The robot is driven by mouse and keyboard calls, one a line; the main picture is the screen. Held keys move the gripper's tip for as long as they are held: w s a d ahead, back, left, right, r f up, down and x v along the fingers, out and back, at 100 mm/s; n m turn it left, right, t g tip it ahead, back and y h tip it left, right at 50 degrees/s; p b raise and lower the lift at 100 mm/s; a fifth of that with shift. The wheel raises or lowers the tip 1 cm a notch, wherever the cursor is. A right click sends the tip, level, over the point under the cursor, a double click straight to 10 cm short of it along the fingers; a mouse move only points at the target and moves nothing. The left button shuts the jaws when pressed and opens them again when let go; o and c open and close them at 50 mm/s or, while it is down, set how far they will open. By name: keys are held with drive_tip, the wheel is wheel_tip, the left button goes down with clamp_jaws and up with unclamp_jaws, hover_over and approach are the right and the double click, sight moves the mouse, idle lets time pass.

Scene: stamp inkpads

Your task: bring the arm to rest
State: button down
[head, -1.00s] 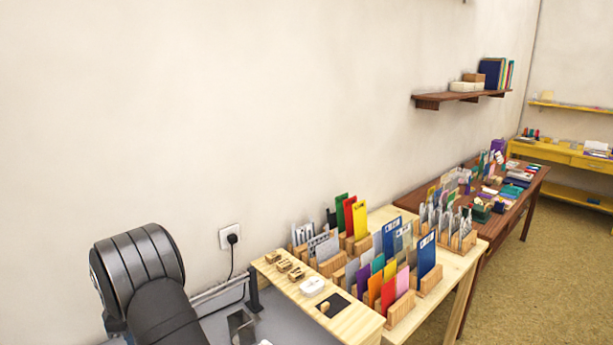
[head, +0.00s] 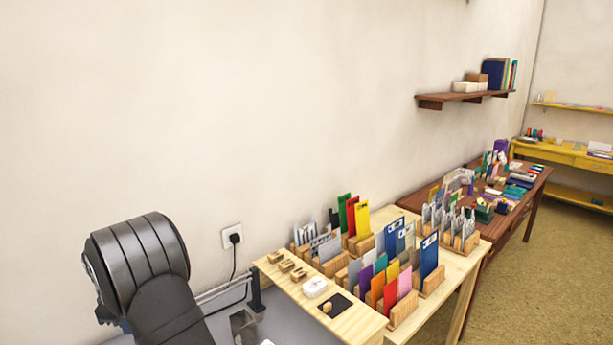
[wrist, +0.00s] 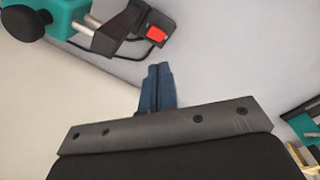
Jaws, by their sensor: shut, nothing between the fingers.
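My gripper (wrist: 158,84) shows in the wrist view, with its blue fingers pressed together and nothing between them. Behind the fingers is a pale, plain surface, and no object touches them. In the head view a dark, ribbed part of my arm stands at the lower left in front of the wall; the gripper itself cannot be made out there.
A pale wooden table (head: 345,318) holds wooden racks with coloured cards. A dark table (head: 527,208) with many small items stands beyond it. A wall socket (head: 231,236) with a plugged cable is near my arm.

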wheel_tip(320, 180, up, 6)
drive_tip(key=s+m+t, duration=0.1)
drive_tip(key=s+m, duration=0.1)
drive_tip(key=m, duration=0.3)
drive_tip(key=shift+s+d, duration=0.15)
drive_tip(key=shift+d, duration=0.15)
drive_tip(key=c, duration=1.2)
unclamp_jaws()
drive_tip(key=shift+r, duration=0.1)
drive_tip(key=o, duration=0.3)
drive_tip(key=shift+d+r, duration=0.15)
drive_tip(key=shift+r, duration=0.1)
drive_tip(key=o, duration=0.9)
drive_tip(key=d+r+m+t, duration=0.1)
drive_tip(key=d+r, duration=0.3)
drive_tip(key=r, duration=0.4)
drive_tip(key=shift+d+m, duration=0.25)
drive_tip(key=shift+m, duration=0.05)
drive_tip(key=s+d+r+m+t, duration=0.2)
drive_tip(key=d+r+m, duration=0.1)
drive_tip(key=d+r, duration=0.65)
drive_tip(key=x, duration=0.9)
drive_tip(key=shift+w+h, duration=0.2)
drive_tip(key=shift+h, duration=0.2)
